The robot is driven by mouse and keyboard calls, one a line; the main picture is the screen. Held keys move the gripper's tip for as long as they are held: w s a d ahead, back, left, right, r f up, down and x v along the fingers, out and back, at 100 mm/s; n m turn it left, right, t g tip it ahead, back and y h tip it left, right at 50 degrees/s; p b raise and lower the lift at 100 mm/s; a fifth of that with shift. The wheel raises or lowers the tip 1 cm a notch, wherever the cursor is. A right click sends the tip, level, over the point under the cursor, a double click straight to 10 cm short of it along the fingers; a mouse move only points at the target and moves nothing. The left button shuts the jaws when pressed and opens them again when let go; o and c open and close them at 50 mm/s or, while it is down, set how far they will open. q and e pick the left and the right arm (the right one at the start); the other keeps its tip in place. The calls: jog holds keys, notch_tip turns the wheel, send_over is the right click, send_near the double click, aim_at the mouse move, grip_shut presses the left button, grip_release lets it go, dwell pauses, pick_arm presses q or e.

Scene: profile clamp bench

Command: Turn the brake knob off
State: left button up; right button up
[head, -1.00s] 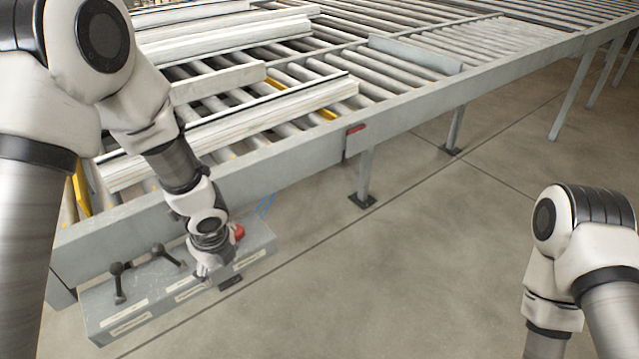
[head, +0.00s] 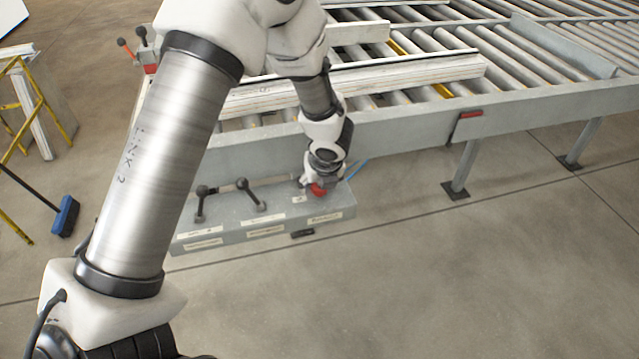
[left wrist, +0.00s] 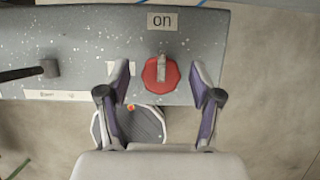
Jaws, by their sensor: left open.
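The brake knob is a red faceted knob with a pale grey pointer (left wrist: 161,75) on a speckled grey control box (left wrist: 85,45) in the left wrist view. Its pointer faces the "on" label (left wrist: 162,21). My left gripper (left wrist: 161,84) is open, with one finger on each side of the knob; gaps show between fingers and knob, though depth is hard to judge. In the head view the red knob (head: 318,190) sits near the right end of the box, partly covered by my left gripper (head: 308,183). My right gripper is out of view.
Two black ball-topped levers (head: 201,204) (head: 250,195) stand on the box left of the knob. The roller conveyor's grey side rail (head: 410,130) runs behind it, carrying pale profiles (head: 390,75). A blue broom (head: 66,216) is at left. Open floor lies right.

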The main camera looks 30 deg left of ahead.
pick_arm(q)
jog(key=shift+d, duration=0.1)
jog(key=c, duration=1.1)
jog(key=n+p, duration=0.2)
jog(key=n+g+y+p, duration=0.1)
jog(key=n, duration=0.1)
jog(key=shift+r+g+p, duration=0.15)
jog(key=shift+g+p, duration=0.15)
jog(key=shift+p, duration=0.1)
jog(key=n+g+p, duration=0.1)
jog(key=n+p, duration=0.1)
jog(key=n, duration=0.1)
jog(key=shift+n, duration=0.4)
jog(key=shift+f+n+g+p, duration=0.2)
jog(key=shift+n+g+p, duration=0.3)
jog(key=shift+n, duration=0.4)
jog(key=n+g, duration=0.1)
jog(key=n, duration=0.1)
jog(key=shift+w+n, duration=0.1)
jog(key=shift+n, duration=0.3)
jog(key=n+g, duration=0.1)
jog(key=n, duration=0.1)
jog(key=n+g+h, duration=0.1)
jog(key=n, duration=0.2)
jog(key=shift+f, duration=0.15)
jog(key=shift+n+h, duration=0.3)
jog(key=shift+n, duration=0.1)
